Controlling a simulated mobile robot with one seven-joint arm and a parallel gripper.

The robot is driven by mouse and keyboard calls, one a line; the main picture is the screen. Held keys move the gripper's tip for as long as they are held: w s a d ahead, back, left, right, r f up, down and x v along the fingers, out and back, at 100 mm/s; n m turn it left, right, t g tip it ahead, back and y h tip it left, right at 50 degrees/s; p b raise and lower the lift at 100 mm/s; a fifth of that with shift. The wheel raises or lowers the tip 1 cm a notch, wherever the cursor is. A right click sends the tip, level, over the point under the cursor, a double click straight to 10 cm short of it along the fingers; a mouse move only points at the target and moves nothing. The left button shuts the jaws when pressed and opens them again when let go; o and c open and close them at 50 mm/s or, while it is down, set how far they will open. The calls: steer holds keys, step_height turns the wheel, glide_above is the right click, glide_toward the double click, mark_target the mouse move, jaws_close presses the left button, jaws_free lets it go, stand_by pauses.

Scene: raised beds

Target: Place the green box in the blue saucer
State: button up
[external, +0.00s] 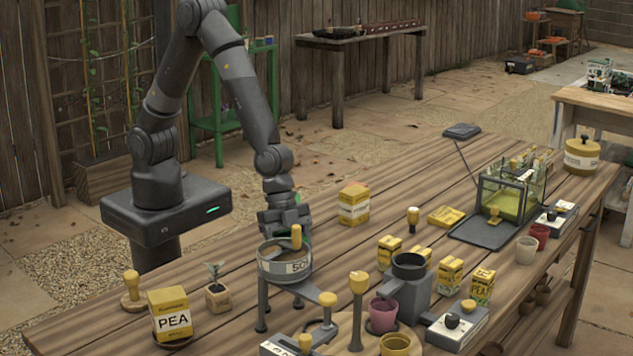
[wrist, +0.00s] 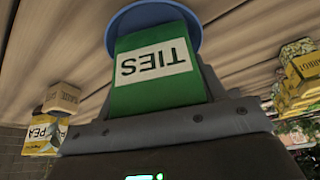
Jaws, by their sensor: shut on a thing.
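My gripper (external: 285,222) points down over the left part of the wooden table, behind the round container on legs in the external view. In the wrist view it is shut on the green box (wrist: 152,92), which has a white label reading TIES. The blue saucer (wrist: 142,16) shows as a round rim just beyond the far end of the box, partly covered by it. I cannot tell whether box and saucer touch. In the external view the saucer is hidden and only a green sliver shows beside the gripper.
The round container on legs (external: 284,268) stands close in front of my gripper. A yellow PEA box (external: 170,313) and a potted seedling (external: 217,294) stand to the left. A yellow box (external: 354,204) is to the right. Several pots and packets crowd the right side.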

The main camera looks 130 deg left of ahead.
steer(key=o, duration=1)
steer(key=shift+f, duration=0.15)
steer(key=s+a+r+n, duration=0.1)
steer(key=s+r, duration=0.7)
steer(key=r, duration=0.3)
steer(key=s+a+r+n, duration=0.1)
steer(key=s+r, duration=0.7)
steer(key=r, duration=0.3)
steer(key=s+r+n, duration=0.1)
steer(key=s, duration=0.4)
steer(key=s+a+r+t+y, duration=0.1)
steer(key=s, duration=0.3)
steer(key=s+r+n, duration=0.1)
steer(key=s+r, duration=0.1)
steer(key=s, duration=0.3)
steer(key=shift+s+a+n+y, duration=0.15)
steer(key=shift+s+n+y, duration=0.15)
steer(key=shift+s+y, duration=0.1)
